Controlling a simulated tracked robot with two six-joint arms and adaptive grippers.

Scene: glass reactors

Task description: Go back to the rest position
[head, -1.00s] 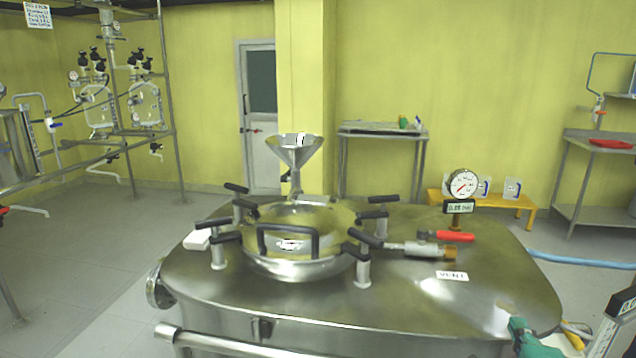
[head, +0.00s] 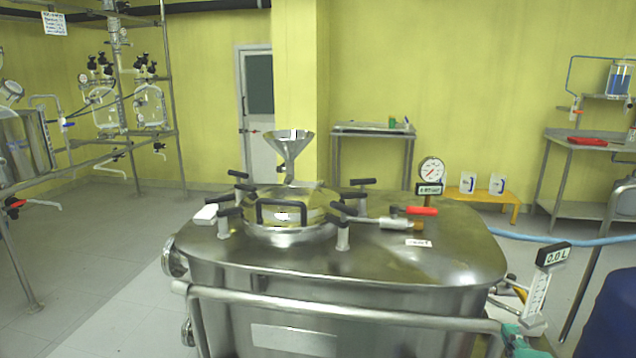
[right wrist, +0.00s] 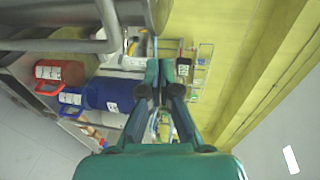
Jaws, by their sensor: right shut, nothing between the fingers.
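My right gripper (head: 517,340) shows as a teal piece at the bottom right of the head view, by the right end of the vessel's front rail. Most of it is cut off by the frame edge. In the right wrist view the same gripper (right wrist: 167,72) has its teal fingertips together, with nothing between them. My left gripper is in neither view. The large steel vessel (head: 400,262) stands in front of me, with a round clamped lid (head: 290,232) and a funnel (head: 288,146) behind the lid.
A level gauge (head: 543,282) stands just right of the vessel, and a blue drum (head: 612,318) at the right edge. Pipe frames with glassware (head: 150,107) stand at the left. Open floor (head: 95,270) lies left of the vessel. Red and blue containers (right wrist: 58,73) show in the wrist view.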

